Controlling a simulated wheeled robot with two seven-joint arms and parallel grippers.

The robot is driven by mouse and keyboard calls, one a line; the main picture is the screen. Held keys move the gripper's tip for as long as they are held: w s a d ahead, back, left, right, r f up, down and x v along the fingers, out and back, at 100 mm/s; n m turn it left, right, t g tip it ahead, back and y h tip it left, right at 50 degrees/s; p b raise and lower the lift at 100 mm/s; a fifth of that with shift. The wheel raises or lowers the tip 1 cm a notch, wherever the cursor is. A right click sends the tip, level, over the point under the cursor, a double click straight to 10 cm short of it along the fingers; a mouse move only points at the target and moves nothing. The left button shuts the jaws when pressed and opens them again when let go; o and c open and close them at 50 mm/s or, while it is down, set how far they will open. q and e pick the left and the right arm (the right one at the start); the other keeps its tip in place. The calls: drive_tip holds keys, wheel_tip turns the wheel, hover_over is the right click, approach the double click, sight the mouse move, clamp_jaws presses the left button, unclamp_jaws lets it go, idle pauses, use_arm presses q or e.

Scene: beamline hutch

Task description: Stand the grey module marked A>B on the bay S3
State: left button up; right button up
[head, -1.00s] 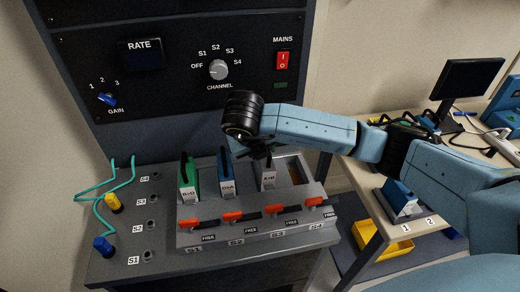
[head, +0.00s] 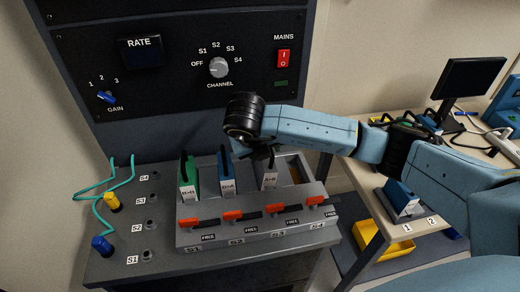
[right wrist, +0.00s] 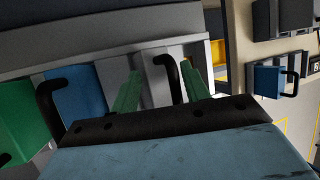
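The grey module marked A>B (head: 269,181) stands upright in the bay above the S3 label (head: 278,233), right of the blue module. Its black handle (right wrist: 172,72) shows in the right wrist view. My right gripper (head: 264,155) is over the module's top. In the right wrist view its two green fingers (right wrist: 162,88) are apart, with the handle between them and gaps visible beside it. The module's seat at the bottom is hidden by the rack front. My left gripper is not in view.
A green module (head: 188,180) and a blue module (head: 227,177) stand at S1 and S2. Bay S4 looks empty. Red levers (head: 189,223) line the rack front. Teal cables (head: 97,193) lie left. Another blue module (head: 402,198) stands on the side bench.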

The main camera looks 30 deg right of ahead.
drive_tip(key=o, duration=0.4)
drive_tip(key=shift+s+d+f, duration=0.15)
drive_tip(key=shift+d, duration=0.25)
drive_tip(key=shift+s+d+f, duration=0.1)
drive_tip(key=shift+d, duration=0.25)
drive_tip(key=shift+o, duration=0.2)
drive_tip(key=shift+a, duration=0.1)
drive_tip(key=shift+w, duration=0.1)
drive_tip(key=shift+r, duration=0.1)
drive_tip(key=shift+a+r, duration=0.2)
drive_tip(key=shift+r, duration=0.1)
drive_tip(key=v, duration=0.5)
drive_tip(key=shift+a+r, duration=0.1)
drive_tip(key=shift+r, duration=0.15)
drive_tip(key=p+v, duration=0.4)
drive_tip(key=v, duration=0.3)
drive_tip(key=shift+a, duration=0.3)
